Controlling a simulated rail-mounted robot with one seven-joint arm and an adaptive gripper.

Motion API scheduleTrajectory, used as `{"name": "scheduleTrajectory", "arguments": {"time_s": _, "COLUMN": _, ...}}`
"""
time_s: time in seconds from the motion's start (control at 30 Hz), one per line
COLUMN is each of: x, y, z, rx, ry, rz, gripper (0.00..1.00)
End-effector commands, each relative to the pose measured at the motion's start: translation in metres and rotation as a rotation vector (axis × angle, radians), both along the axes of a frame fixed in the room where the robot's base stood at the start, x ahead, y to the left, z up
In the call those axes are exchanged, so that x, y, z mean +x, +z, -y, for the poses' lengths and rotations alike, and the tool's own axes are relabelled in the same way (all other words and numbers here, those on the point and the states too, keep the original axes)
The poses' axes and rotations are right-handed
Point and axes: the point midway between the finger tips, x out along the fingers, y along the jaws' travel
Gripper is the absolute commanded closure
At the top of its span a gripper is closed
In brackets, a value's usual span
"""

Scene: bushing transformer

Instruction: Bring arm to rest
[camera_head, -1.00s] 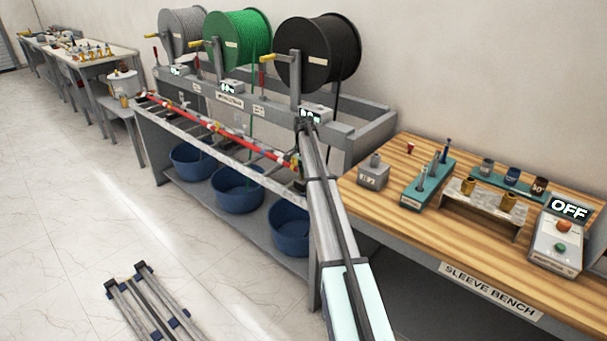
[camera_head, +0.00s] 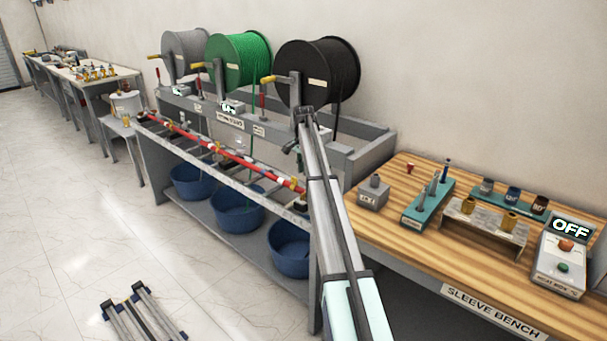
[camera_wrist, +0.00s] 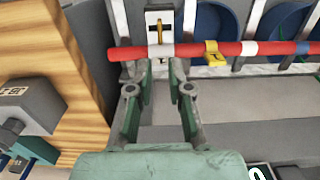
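My gripper (camera_wrist: 160,72) is open and empty in the wrist view, with a clear gap between its two green-grey fingers. The fingertips point at the red bar (camera_wrist: 130,53) near its end, and I cannot tell how far apart they are. In the head view my arm reaches up from the bottom centre toward the black spool (camera_head: 315,72). The gripper (camera_head: 291,148) shows there as a small dark shape left of the arm, above the right end of the red bar (camera_head: 215,150).
Grey (camera_head: 183,52) and green (camera_head: 238,60) cable spools stand left on the rack. Blue bins (camera_head: 238,208) sit below. The wooden sleeve bench (camera_head: 390,225) at right bears fixtures and a control box (camera_head: 560,262) reading OFF. A folded frame (camera_head: 145,315) lies on the open floor (camera_head: 60,240).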

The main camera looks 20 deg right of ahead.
Motion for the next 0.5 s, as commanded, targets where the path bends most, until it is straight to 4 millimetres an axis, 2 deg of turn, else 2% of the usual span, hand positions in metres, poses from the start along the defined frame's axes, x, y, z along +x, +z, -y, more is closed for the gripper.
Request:
{"name": "scheduleTrajectory", "arguments": {"time_s": 0.37, "x": 0.0, "y": -0.001, "z": -0.001, "rx": 0.0, "ry": 0.001, "rz": 0.0, "gripper": 0.81}}
{"name": "scheduleTrajectory", "arguments": {"time_s": 0.5, "x": -0.012, "y": -0.016, "z": -0.012, "rx": 0.001, "ry": 0.03, "rz": 0.0, "gripper": 0.81}}
